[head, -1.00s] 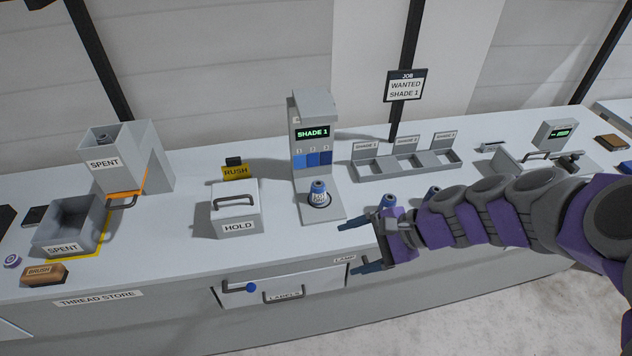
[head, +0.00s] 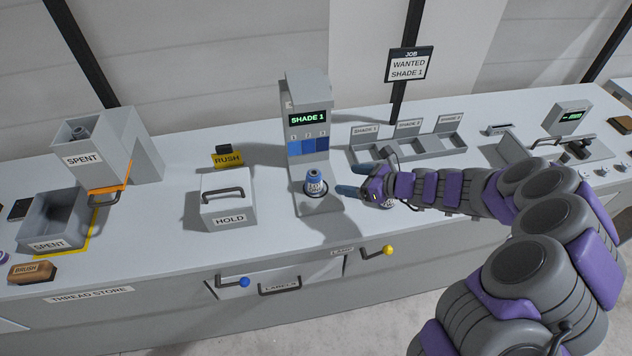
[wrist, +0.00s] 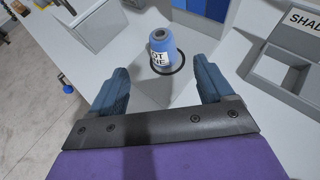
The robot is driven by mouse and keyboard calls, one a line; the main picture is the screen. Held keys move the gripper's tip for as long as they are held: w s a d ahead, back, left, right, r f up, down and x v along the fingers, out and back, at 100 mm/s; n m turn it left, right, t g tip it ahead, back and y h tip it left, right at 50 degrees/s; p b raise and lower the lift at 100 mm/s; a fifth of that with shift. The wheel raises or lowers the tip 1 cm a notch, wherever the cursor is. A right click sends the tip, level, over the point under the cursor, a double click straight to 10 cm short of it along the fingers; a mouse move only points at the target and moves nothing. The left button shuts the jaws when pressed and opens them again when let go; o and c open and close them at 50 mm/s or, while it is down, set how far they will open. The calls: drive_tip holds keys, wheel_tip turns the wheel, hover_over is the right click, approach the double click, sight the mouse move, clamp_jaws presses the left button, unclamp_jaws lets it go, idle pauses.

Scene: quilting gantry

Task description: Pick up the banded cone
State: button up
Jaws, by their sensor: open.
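The banded cone (head: 314,182) is blue with a grey top and a white lettered band. It stands upright inside a dark ring on the base plate of the grey SHADE 1 stand (head: 321,205). My gripper (head: 345,179) is open just to the right of the cone in the head view. In the wrist view the cone (wrist: 162,50) stands ahead of my open gripper (wrist: 160,76), between the lines of its two blue fingers. The fingers appear empty, with a gap before the cone. The band's lettering is only partly readable.
A white HOLD box (head: 228,207) with a handle stands left of the stand. A three-part tray (head: 413,158) with shade labels lies behind my arm. SPENT bins (head: 90,250) are at the far left. The bench between HOLD and the stand is clear.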

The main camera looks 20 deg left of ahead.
sight(320, 175)
drive_tip(key=x, duration=0.4)
drive_tip(key=b+x, duration=0.1)
drive_tip(key=x, duration=0.3)
drive_tip(key=shift+s+a+f+b, duration=0.15)
drive_tip(key=shift+a+b, duration=0.15)
drive_tip(key=shift+a, duration=0.15)
drive_tip(key=shift+w+a+f, duration=0.15)
drive_tip(key=shift+w+a, duration=0.05)
drive_tip(key=shift+w, duration=0.05)
drive_tip(key=b+x, duration=0.1)
drive_tip(key=x, duration=0.3)
drive_tip(key=shift+w+a+f+b, duration=0.1)
drive_tip(key=shift+w+b, duration=0.15)
drive_tip(key=shift+b, duration=0.15)
drive_tip(key=shift+a+f, duration=0.1)
drive_tip(key=shift+a, duration=0.45)
drive_tip(key=shift+d, duration=0.4)
drive_tip(key=shift+c, duration=1.1)
drive_tip(key=shift+d, duration=0.2)
drive_tip(key=c, duration=0.3)
drive_tip(key=shift+a, duration=0.3)
drive_tip(key=c, duration=0.7)
